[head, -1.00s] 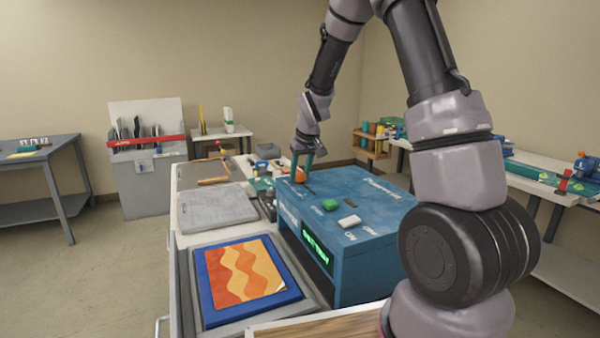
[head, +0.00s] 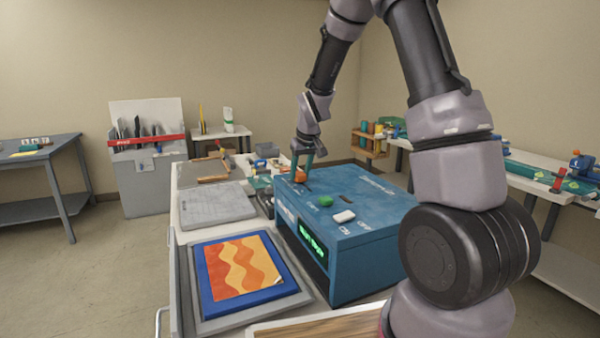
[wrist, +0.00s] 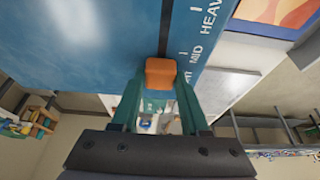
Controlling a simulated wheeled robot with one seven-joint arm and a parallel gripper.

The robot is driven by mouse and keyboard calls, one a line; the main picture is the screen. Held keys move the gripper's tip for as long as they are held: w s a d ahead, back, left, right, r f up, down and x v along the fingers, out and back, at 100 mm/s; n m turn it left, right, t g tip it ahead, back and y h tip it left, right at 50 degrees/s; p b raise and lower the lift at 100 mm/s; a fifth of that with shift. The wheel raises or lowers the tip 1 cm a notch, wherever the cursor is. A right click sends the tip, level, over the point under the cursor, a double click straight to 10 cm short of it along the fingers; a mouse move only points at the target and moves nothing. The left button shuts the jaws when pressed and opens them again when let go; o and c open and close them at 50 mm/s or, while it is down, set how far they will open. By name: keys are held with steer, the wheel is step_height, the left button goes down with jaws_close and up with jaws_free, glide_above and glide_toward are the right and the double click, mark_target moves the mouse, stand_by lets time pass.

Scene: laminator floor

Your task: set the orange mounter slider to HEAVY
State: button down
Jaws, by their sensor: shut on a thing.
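The blue mounter (head: 370,208) stands on the bench. Its orange slider (head: 301,175) is at the far left of the top face. In the wrist view the orange slider (wrist: 160,72) sits at the near end of a dark slot, just below the MID mark. The HEAVY label (wrist: 210,14) is farther along the slot. A lower label is mostly hidden by a finger. My gripper (wrist: 160,82) has its green fingers on both sides of the slider and is shut on it. In the head view my gripper (head: 303,162) comes down from above.
A green button (head: 325,202) and a white button (head: 344,216) sit on the mounter top. A framed orange print (head: 242,265) lies to its left, with a grey slab (head: 215,205) behind it. My arm covers the mounter's right side.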

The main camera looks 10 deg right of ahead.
mark_target(309, 189)
steer(key=s, duration=0.2)
steer(key=s+d, duration=0.1)
steer(key=s, duration=0.4)
steer(key=shift+s+d, duration=0.2)
steer(key=shift+d, duration=0.05)
steer(key=shift+s, duration=0.1)
steer(key=shift+f, duration=0.1)
steer(key=shift+c, duration=2)
jaws_free()
steer(key=shift+s, duration=0.1)
steer(key=shift+r, duration=0.4)
steer(key=v, duration=1)
steer(key=shift+s+d+r, duration=0.1)
steer(key=shift+s, duration=0.05)
